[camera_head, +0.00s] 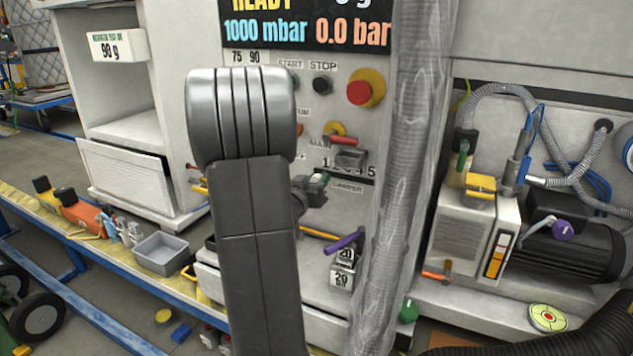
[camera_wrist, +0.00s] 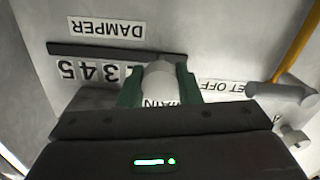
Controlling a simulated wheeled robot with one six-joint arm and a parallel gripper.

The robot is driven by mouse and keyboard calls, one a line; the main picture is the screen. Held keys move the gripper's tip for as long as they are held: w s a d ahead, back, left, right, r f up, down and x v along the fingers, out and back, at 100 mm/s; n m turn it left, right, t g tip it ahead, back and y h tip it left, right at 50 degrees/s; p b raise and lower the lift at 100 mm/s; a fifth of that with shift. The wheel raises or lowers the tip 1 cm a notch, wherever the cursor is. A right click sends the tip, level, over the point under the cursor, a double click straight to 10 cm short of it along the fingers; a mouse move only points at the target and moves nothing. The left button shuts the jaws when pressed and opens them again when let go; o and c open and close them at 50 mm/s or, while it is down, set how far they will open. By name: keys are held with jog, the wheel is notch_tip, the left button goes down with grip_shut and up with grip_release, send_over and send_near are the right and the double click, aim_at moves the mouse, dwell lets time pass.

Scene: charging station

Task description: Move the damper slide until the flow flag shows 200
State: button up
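The damper slide's light cylindrical knob (camera_wrist: 160,72) is at the right end of a dark slot (camera_wrist: 95,50) in the wrist view, under an upside-down DAMPER label (camera_wrist: 106,28). I cannot pick out a flow flag reading 200.
A yellow-handled lever (camera_wrist: 292,55) is close right of my gripper in the wrist view, by the OFF label (camera_wrist: 223,88). A clear ribbed tube (camera_head: 405,150) stands right of the panel. A display (camera_head: 305,25) reads 1000 mbar and 0.0 bar. A grey bin (camera_head: 165,253) sits left.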

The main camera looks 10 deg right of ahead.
jog(key=s+d, duration=0.1)
jog(key=s+d+b, duration=0.1)
jog(key=d, duration=0.1)
jog(key=s+d, duration=0.1)
jog(key=d, duration=0.1)
jog(key=shift+s+d, duration=0.2)
jog(key=shift+s, duration=0.15)
grip_shut()
jog(key=o, duration=1.1)
grip_release()
jog(key=v, duration=1.3)
jog(key=shift+s+a, duration=0.3)
jog(key=shift+w, duration=0.1)
